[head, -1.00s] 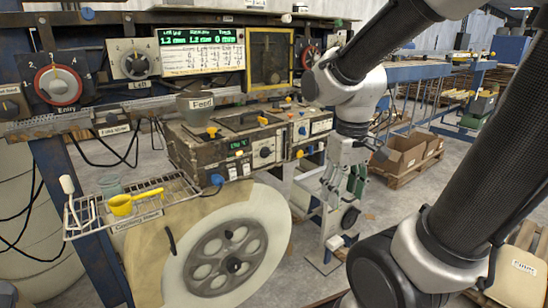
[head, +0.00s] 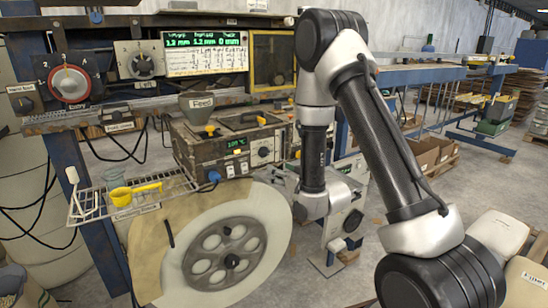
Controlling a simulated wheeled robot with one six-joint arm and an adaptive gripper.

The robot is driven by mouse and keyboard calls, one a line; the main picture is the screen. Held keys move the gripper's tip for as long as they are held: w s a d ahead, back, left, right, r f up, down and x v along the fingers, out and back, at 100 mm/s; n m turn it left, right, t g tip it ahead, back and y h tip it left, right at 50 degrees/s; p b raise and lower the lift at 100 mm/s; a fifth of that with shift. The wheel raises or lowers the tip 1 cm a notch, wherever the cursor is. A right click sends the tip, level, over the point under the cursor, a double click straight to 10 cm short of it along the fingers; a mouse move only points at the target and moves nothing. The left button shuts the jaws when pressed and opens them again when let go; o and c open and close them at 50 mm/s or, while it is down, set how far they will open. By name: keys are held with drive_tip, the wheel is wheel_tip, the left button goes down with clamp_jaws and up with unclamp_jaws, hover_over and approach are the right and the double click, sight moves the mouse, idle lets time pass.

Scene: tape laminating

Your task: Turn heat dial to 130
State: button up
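The brown machine box (head: 205,150) stands under the shelf, left of my arm. Its front carries a small green display (head: 236,143), too small to read surely. A round black dial (head: 263,152) on a pale plate sits right of the display; I cannot read its label or scale. A blue knob (head: 213,176) is lower left on the box. My gripper (head: 279,178) appears as a small grey shape left of my wrist, below and slightly right of the dial, apart from it in the picture. Its fingers are too small and partly hidden to show whether they are open.
A large white reel (head: 225,255) stands below the box. A wire rack (head: 88,212) with a yellow scoop (head: 135,191) is at left. The Entry dial (head: 70,84) and Left dial (head: 141,65) are on the upper panel.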

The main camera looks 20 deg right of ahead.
sight(266, 154)
drive_tip(key=shift+t, duration=0.7)
drive_tip(key=w+r, duration=0.1)
drive_tip(key=w, duration=0.1)
drive_tip(key=w+a+r, duration=0.1)
drive_tip(key=w, duration=0.2)
drive_tip(key=w+a+r, duration=0.1)
drive_tip(key=w, duration=0.1)
drive_tip(key=shift+w+a+r, duration=0.1)
drive_tip(key=shift+w+a, duration=0.15)
drive_tip(key=shift+w, duration=0.1)
drive_tip(key=c, duration=1)
